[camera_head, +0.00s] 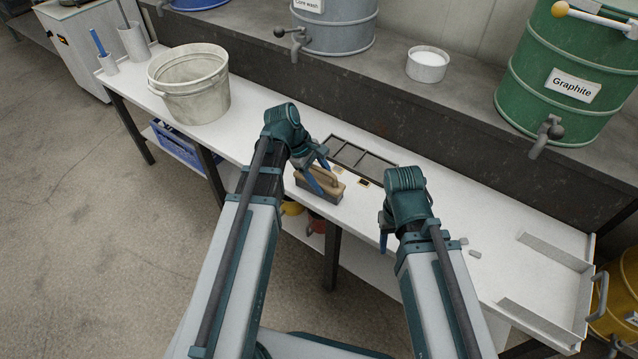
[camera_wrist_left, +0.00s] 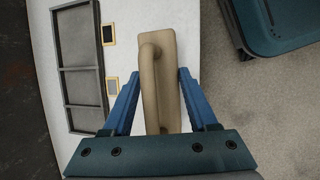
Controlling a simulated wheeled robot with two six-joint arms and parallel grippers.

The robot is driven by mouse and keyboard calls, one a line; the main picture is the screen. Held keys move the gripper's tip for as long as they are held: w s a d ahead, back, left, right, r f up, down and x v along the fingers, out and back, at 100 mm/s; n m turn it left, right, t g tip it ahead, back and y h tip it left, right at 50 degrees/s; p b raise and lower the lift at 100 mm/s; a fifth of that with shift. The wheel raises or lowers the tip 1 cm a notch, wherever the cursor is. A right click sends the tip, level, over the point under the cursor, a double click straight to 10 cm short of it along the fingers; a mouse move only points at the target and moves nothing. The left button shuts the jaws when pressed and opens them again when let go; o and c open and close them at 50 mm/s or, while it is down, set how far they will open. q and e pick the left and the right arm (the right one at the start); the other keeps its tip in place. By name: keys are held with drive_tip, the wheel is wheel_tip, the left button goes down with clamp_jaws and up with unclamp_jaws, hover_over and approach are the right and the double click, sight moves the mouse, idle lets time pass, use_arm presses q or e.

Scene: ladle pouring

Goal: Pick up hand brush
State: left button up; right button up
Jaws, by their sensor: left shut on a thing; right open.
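The hand brush (camera_head: 329,191) has a tan wooden body with a raised handle and dark bristles. It is at the front edge of the white table in the head view, bristles down; whether it touches the table is hard to tell. My left gripper (camera_head: 318,180) is shut on the brush. In the left wrist view, its blue fingers (camera_wrist_left: 158,76) lie on either side of the brush's wooden handle (camera_wrist_left: 158,52). My right gripper (camera_head: 384,236) is open and empty above the table, right of the brush; its fingers are partly hidden by the arm.
A dark divided frame (camera_head: 359,157) lies just behind the brush, with small framed pieces beside it. A pale bucket (camera_head: 190,88) stands at the left. Small grey pieces (camera_head: 474,254) and a metal-edged tray (camera_head: 540,322) are at the right. Drums stand on the shelf behind.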

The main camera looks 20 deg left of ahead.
use_arm(q)
clamp_jaws()
